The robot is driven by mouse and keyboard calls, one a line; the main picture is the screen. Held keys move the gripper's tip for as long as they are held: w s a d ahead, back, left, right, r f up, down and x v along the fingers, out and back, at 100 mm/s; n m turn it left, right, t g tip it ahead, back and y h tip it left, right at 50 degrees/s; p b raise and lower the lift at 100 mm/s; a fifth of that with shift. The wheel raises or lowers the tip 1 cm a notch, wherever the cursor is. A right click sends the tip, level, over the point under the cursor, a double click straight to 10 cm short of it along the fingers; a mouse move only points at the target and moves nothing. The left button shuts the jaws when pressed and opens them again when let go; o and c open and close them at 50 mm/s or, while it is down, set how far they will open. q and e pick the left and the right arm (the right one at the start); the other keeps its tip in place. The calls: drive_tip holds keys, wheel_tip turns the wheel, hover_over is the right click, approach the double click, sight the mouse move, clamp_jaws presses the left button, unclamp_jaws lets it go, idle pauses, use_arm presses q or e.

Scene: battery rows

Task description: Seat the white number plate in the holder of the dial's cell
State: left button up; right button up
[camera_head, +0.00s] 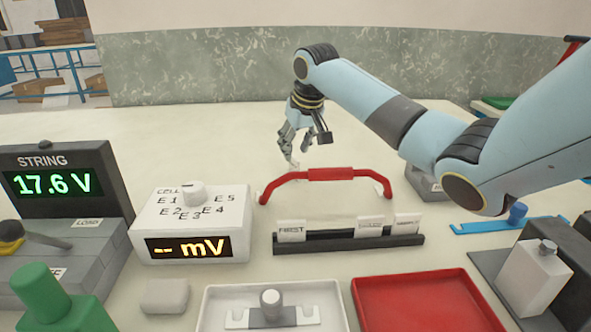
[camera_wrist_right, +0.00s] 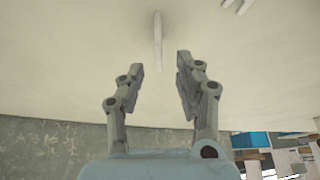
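My right gripper (camera_head: 290,142) hangs over the back of the table in the head view. In the right wrist view its fingers (camera_wrist_right: 160,62) are apart with nothing between them. A thin pale upright strip (camera_wrist_right: 157,38), possibly the white number plate seen edge-on, lies just beyond the fingertips there; its number cannot be read. In the head view a small white piece (camera_head: 291,163) shows just under the fingertips. The cell selector dial (camera_head: 194,193) sits on a white box marked E1 to E5; its pointing is unclear. I cannot identify the cell's holder. My left gripper is not in view.
A red handle (camera_head: 330,174) arches behind a black rack (camera_head: 345,243) with white labels, one reading FIRST. A white tray (camera_head: 211,307) and a red tray (camera_head: 425,302) lie in front. The STRING display (camera_head: 55,184) reads 17.6 V. The back left table is clear.

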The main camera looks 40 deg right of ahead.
sight(295, 158)
drive_tip(key=x, duration=0.4)
drive_tip(key=shift+s+a+f+b, duration=0.1)
drive_tip(key=shift+s+b, duration=0.2)
drive_tip(key=shift+b, duration=0.1)
drive_tip(key=shift+w+f, duration=0.15)
drive_tip(key=shift+f, duration=0.2)
drive_tip(key=shift+w, duration=0.1)
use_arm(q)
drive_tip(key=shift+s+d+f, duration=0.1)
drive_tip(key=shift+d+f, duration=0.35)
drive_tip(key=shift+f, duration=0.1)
use_arm(e)
clamp_jaws()
